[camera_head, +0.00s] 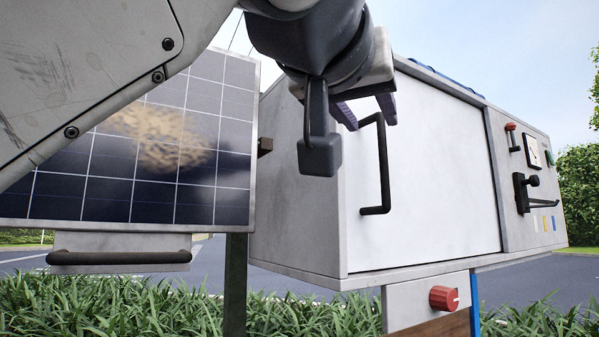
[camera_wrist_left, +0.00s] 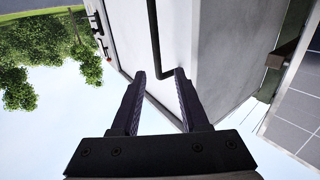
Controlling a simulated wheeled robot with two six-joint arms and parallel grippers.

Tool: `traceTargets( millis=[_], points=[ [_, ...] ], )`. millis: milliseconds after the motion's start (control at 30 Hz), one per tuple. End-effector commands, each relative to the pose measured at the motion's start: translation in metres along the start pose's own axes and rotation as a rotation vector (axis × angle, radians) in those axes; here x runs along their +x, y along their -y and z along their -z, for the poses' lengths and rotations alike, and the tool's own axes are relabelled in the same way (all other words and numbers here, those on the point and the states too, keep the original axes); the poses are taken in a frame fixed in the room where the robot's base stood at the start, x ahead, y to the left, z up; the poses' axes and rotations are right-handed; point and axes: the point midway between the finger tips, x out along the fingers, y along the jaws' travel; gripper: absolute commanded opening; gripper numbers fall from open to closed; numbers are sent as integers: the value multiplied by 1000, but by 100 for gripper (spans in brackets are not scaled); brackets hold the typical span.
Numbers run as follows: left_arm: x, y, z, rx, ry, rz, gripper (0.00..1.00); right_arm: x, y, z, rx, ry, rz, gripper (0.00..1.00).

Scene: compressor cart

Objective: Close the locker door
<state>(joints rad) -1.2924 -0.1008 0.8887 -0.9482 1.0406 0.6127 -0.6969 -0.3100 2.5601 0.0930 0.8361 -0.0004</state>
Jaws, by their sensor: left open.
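The locker door (camera_head: 440,175) is a plain white panel on the front of a grey cabinet and looks flush or nearly flush with it; I cannot tell whether it is fully shut. Its black bar handle (camera_head: 383,165) is upright near the door's left edge. My left gripper (camera_head: 367,113) is open at the handle's upper end, with its fingers pointing toward the door. In the left wrist view the handle (camera_wrist_left: 153,40) shows beyond and between the open fingertips (camera_wrist_left: 160,74). I cannot tell whether a finger touches it. My right gripper is not in view.
A solar panel (camera_head: 140,150) with a black bar (camera_head: 120,258) below it stands left of the cabinet. A control panel (camera_head: 530,185) with a lever and gauge is at the cabinet's right. A red knob (camera_head: 444,298) sits below the door. Grass lines the bottom.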

Motion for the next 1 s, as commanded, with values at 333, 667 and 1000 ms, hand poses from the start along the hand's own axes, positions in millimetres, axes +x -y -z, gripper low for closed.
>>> traceTargets(
  millis=[333, 667, 1000],
  points=[
    [-34, 0, 0, -1, 0, 0, 45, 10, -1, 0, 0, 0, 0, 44],
    [-36, 1, 0, -1, 0, 2, 45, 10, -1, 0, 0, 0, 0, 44],
    [-36, 2, 0, -1, 1, 4, 45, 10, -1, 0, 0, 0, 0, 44]
  ],
)
